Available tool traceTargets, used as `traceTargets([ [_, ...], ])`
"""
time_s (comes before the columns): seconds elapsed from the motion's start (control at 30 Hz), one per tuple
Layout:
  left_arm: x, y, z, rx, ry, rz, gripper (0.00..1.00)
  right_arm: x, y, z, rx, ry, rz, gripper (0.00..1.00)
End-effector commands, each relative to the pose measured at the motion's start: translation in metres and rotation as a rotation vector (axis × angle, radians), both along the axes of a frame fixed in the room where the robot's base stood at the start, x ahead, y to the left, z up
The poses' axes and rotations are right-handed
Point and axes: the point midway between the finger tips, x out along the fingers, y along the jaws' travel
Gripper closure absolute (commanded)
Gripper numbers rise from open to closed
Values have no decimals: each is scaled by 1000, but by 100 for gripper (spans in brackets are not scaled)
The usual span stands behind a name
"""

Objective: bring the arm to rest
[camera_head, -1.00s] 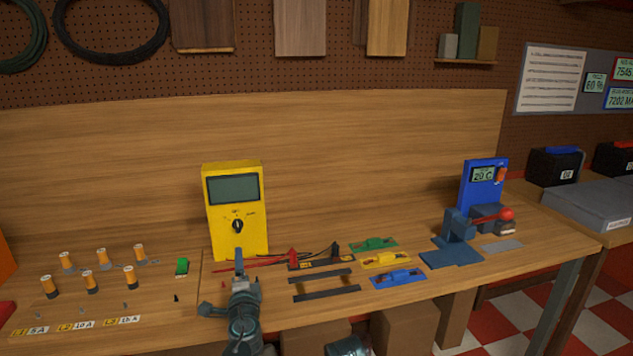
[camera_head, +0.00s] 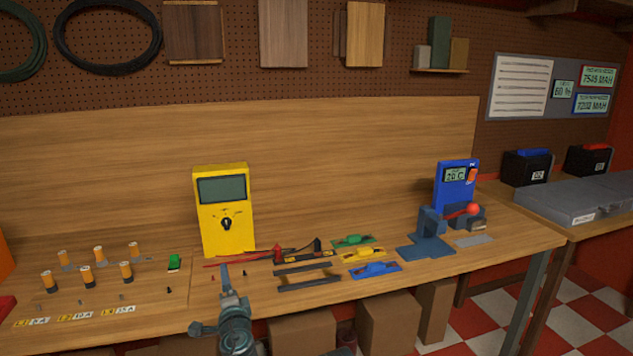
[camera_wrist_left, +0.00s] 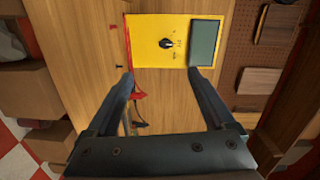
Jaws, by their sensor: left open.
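My left gripper (camera_head: 224,270) reaches in from the bottom of the head view, empty, in front of the yellow multimeter (camera_head: 224,211). In the left wrist view the two fingers of my left gripper (camera_wrist_left: 160,73) are spread apart with nothing between them. The multimeter (camera_wrist_left: 172,42) shows beyond the fingertips in that view; I cannot tell the exact gap. My right gripper is not in view.
Red and black probes (camera_head: 272,252) lie right of the multimeter. Dark strips (camera_head: 309,283) and green, yellow and blue plates (camera_head: 373,270) lie farther right. Several orange cylinders (camera_head: 86,276) stand at left. A blue stand (camera_head: 428,238) is near the right end.

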Motion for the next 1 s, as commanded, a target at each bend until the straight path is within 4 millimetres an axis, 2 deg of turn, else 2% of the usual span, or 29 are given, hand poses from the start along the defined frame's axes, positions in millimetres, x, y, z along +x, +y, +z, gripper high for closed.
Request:
traceTargets([
  [0.27, -14, 4, -13, -175, 43, 117, 12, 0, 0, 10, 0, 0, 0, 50],
  [0.37, -24, 4, -25, -270, 82, 182, 12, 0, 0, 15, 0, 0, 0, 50],
  [0.53, -52, -7, -59, -474, 206, 322, 12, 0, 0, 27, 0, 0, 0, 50],
  [0.67, -95, -38, -98, -676, 410, 464, 12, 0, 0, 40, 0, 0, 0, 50],
  [0.8, -157, -90, -134, -849, 699, 594, 12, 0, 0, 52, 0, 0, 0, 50],
  [0.9, -196, -122, -144, -915, 878, 651, 12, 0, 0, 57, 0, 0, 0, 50],
  [1.0, -224, -144, -148, -950, 1008, 683, 12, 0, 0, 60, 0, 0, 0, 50],
])
